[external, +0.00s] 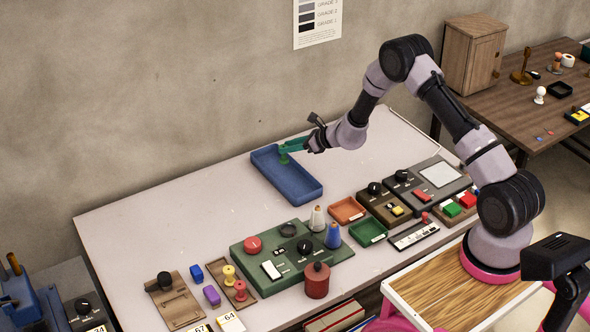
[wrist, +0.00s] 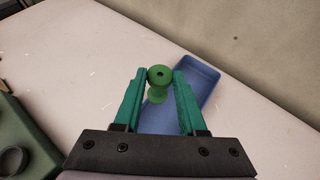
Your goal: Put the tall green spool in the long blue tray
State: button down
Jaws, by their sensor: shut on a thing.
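The tall green spool (wrist: 159,78) is between the two teal fingers of my gripper (wrist: 160,75) in the wrist view, with its top flange facing the camera. In the external view the spool (external: 284,155) shows at the fingertips, over the left end of the long blue tray (external: 300,189). My gripper (external: 291,146) is shut on the spool. The blue tray also shows in the wrist view (wrist: 201,78), below and behind the spool. I cannot tell whether the spool's base touches the tray floor.
An orange tray (external: 347,210) and a small green tray (external: 368,233) lie right of the blue tray. A green panel (external: 262,268) with knobs stands in front, with white and blue cones on it. The table left of the blue tray is clear.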

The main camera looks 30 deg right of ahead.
jog(key=d, duration=0.2)
send_over(295, 183)
notch_tip(295, 183, down, 6)
jog(key=shift+s+f, duration=0.15)
jog(key=shift+f, duration=1.8)
jog(key=shift+c, duration=2.4)
grip_release()
jog(key=shift+f, duration=0.2)
jog(key=shift+r, duration=0.1)
